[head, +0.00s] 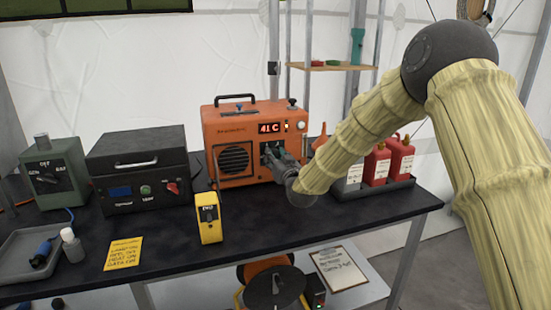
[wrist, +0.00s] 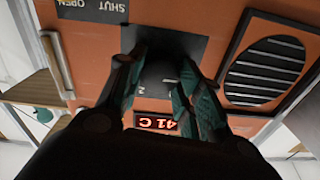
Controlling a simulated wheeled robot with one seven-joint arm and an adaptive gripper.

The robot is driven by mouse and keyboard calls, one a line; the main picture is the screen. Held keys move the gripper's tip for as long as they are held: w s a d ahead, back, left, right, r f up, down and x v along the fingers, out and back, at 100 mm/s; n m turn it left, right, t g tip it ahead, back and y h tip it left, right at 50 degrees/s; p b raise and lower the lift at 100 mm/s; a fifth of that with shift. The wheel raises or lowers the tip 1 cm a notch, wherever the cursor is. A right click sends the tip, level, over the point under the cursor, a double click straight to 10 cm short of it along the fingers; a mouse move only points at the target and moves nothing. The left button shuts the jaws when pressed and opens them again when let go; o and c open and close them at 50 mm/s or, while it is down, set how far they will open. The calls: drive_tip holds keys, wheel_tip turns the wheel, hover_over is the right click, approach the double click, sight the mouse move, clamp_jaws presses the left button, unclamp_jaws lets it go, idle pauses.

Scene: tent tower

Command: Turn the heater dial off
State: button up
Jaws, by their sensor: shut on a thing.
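The orange heater (head: 239,128) stands on the dark table, with a black handle on top, a round grille and a red display reading 41 C. My gripper (head: 275,153) is at the heater's front, below the display. In the wrist view, my gripper (wrist: 160,85) has its green-padded fingers on both sides of the black dial (wrist: 158,68), shut on it. The fingers cover much of the dial, so its pointer and most of its markings are hidden. The orange heater front (wrist: 200,25) also fills the wrist view, where a label reads SHUT and OPEN.
A black box (head: 140,165) and a green box (head: 55,170) stand left of the heater. Red bottles (head: 400,158) stand in a tray on the right, near my arm.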

drive_tip(key=shift+f, duration=0.1)
drive_tip(key=o, duration=1)
drive_tip(key=shift+o, duration=0.2)
drive_tip(key=v, duration=1.2)
